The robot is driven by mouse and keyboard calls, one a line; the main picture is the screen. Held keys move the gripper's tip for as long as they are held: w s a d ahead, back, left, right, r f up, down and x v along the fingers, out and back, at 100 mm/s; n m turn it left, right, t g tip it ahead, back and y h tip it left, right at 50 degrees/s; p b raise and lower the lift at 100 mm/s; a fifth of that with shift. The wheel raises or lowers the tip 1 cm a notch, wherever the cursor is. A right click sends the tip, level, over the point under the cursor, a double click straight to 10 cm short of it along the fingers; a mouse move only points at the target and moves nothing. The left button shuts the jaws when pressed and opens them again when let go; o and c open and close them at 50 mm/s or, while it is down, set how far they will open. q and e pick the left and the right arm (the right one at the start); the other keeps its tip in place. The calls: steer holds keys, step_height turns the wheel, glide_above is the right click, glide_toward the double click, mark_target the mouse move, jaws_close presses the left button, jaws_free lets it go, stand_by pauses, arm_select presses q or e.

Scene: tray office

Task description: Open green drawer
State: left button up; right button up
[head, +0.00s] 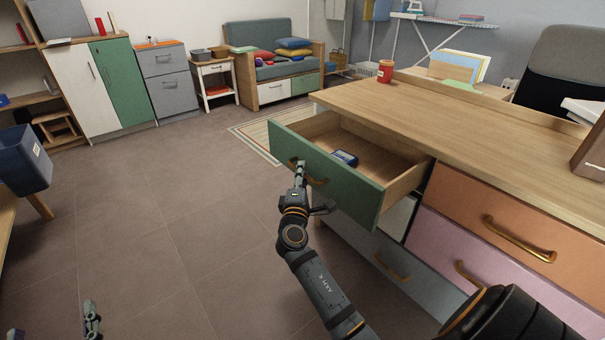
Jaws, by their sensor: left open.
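The green drawer (335,178) of the wooden desk is pulled well out, so its inside shows from above. A dark blue item (344,158) lies in it. Its brass handle (318,181) is on the green front, partly hidden by my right gripper (300,166). That gripper is at the handle's left part; whether its fingers close around the handle is too small to tell. My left gripper (91,318) is open at the bottom left, low over the floor, far from the drawer.
The desk top (450,125) carries a red jar (385,71). An orange drawer (490,218), a pink drawer (445,250) and a grey drawer (385,265) are shut. A blue bin (22,160) stands at the left. The floor (170,200) between is clear.

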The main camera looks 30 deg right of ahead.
steer(key=r+v, duration=0.1)
steer(key=v, duration=0.5)
steer(key=shift+s+a+f, duration=0.25)
steer(key=shift+s+f, duration=0.05)
steer(key=shift+f, duration=0.25)
